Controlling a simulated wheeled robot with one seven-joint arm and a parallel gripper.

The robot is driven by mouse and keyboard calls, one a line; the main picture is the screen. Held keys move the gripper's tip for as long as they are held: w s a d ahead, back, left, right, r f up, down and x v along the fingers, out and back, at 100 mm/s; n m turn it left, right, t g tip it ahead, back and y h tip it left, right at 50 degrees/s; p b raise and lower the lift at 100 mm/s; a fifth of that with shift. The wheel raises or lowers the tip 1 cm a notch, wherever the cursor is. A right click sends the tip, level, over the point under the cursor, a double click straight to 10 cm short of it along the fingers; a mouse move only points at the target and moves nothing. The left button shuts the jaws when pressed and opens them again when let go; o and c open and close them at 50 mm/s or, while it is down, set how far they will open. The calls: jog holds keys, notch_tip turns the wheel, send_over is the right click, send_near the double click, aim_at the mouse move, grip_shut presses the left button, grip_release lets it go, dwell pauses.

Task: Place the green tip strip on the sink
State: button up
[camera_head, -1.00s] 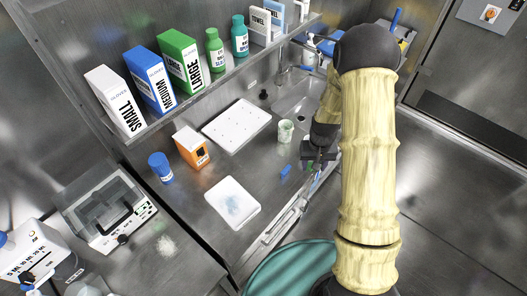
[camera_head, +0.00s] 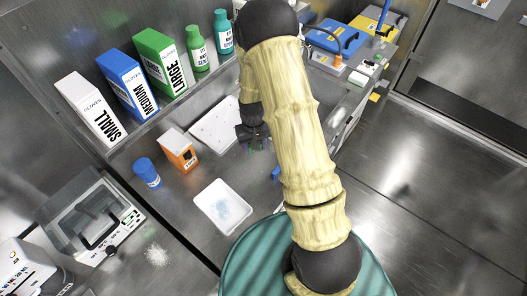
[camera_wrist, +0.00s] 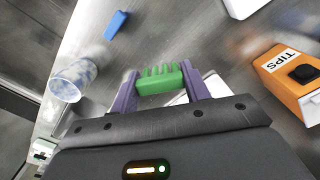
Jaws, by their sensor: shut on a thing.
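The green tip strip (camera_wrist: 160,82) is held crosswise between the two purple fingers of my gripper (camera_wrist: 160,88) in the wrist view, its short teeth standing up. In the head view my gripper (camera_head: 254,138) hangs over the counter by the right end of the white perforated board (camera_head: 216,128); only a trace of green shows there. The sink is mostly or wholly hidden behind my arm in the head view, and I cannot make it out clearly.
An orange tips box (camera_head: 180,150), a blue-capped jar (camera_head: 147,172) and a white tray (camera_head: 222,207) stand on the counter. A speckled cup (camera_wrist: 72,80) and a small blue piece (camera_wrist: 116,25) show in the wrist view. Glove boxes and bottles line the shelf above.

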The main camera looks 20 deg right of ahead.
jog(key=shift+a, duration=0.15)
jog(key=w+m, duration=0.1)
jog(key=m, duration=0.2)
jog(key=w+m+p, duration=0.1)
jog(key=w+m, duration=0.1)
jog(key=m, duration=0.2)
jog(key=w+f+m, duration=0.1)
jog(key=m, duration=0.3)
jog(key=shift+w, duration=0.2)
jog(key=shift+f, duration=0.1)
jog(key=p, duration=0.2)
send_over(252, 159)
jog(key=shift+f, duration=2.85)
jog(key=shift+f, duration=0.15)
notch_tip(252, 159, down, 4)
jog(key=shift+r+p, duration=0.25)
jog(key=shift+p, duration=0.6)
jog(key=shift+f, duration=0.2)
